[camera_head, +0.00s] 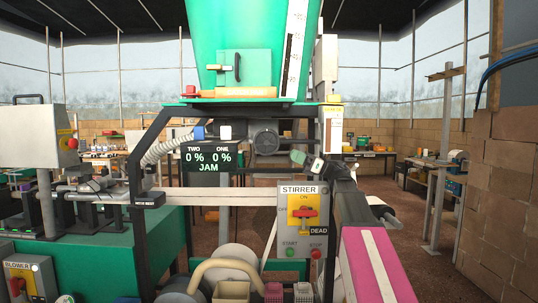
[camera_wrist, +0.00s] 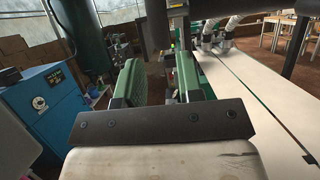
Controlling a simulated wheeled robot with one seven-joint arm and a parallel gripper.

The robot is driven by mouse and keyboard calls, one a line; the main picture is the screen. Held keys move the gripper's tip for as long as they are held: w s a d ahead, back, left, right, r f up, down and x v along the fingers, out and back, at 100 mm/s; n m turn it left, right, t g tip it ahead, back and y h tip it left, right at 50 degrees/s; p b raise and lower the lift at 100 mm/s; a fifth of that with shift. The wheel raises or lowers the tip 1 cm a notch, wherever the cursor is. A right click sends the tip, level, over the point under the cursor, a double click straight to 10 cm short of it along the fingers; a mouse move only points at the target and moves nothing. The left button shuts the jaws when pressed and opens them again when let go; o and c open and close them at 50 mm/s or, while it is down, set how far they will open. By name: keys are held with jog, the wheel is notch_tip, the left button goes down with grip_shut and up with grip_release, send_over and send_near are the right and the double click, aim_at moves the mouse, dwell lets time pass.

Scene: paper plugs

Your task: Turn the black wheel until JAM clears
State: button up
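A dark display (camera_head: 208,158) in the head view reads TWO 0 %, ONE 0 % and JAM. A dark round part (camera_head: 265,142) sits right of it under the green hopper; I cannot tell whether it is the black wheel. The end of my arm is right of this part, with my gripper around the pale green and black pieces (camera_head: 308,163); its fingers are too small to read there. In the wrist view my gripper (camera_wrist: 160,82) shows two green-padded fingers standing apart, with nothing seen held between them.
The green hopper (camera_head: 245,40) stands above the frame. A grey STIRRER box (camera_head: 303,222) with a red switch is below, near my arm. A green bench (camera_head: 90,262) is at left, a brick wall (camera_head: 503,175) at right. A blue cabinet (camera_wrist: 50,110) shows in the wrist view.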

aim_at(271, 153)
jog(key=a, duration=0.8)
jog(key=shift+w+a+r, duration=0.15)
jog(key=shift+a+r, duration=0.05)
jog(key=shift+r, duration=0.15)
jog(key=shift+a+r, duration=0.25)
jog(key=shift+a, duration=0.35)
jog(key=shift+c, duration=0.3)
grip_shut()
